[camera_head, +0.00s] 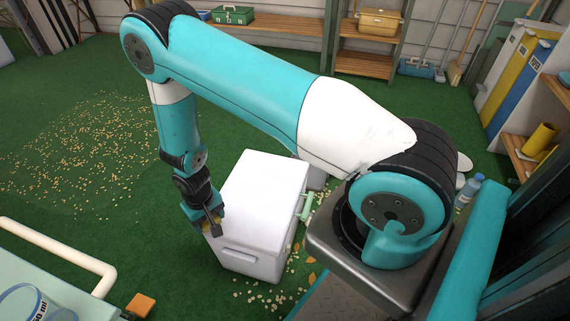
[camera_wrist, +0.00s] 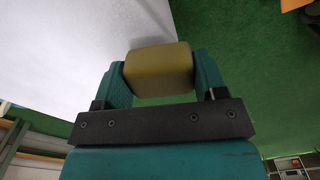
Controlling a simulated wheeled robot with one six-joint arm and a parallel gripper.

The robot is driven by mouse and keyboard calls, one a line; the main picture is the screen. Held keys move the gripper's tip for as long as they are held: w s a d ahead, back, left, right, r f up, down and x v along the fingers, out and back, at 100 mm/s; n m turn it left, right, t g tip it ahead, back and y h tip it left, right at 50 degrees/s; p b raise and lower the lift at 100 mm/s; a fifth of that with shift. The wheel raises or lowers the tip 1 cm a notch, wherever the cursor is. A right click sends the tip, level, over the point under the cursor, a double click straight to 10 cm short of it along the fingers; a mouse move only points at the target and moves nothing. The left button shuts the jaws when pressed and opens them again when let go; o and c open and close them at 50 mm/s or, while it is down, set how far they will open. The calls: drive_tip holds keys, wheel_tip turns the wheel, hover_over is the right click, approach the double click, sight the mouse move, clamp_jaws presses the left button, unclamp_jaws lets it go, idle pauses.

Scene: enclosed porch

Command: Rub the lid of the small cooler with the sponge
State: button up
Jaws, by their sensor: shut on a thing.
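The small cooler (camera_head: 262,190) is a white box with a flat white lid, standing on the green floor in the middle of the head view. A pale green handle (camera_head: 306,206) is on its right side. My gripper (camera_head: 213,226) is at the left edge of the lid, pointing down. It is shut on the yellow-brown sponge (camera_wrist: 158,70), which fills the space between the fingers in the wrist view. The white lid (camera_wrist: 80,50) shows beyond the sponge there, and the sponge overlaps its edge. I cannot tell whether the sponge touches the lid.
Pale flakes (camera_head: 85,150) are scattered over the green floor at left. A teal-topped cart with a cream rail (camera_head: 60,243) is at lower left. Shelves with a green toolbox (camera_head: 233,15) and a tan case (camera_head: 379,23) stand at the back. A bottle (camera_head: 468,190) is at right.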

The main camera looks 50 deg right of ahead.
drive_tip(key=shift+s+r+p, duration=0.1)
drive_tip(key=shift+r+p, duration=2.15)
drive_tip(key=shift+r, duration=0.6)
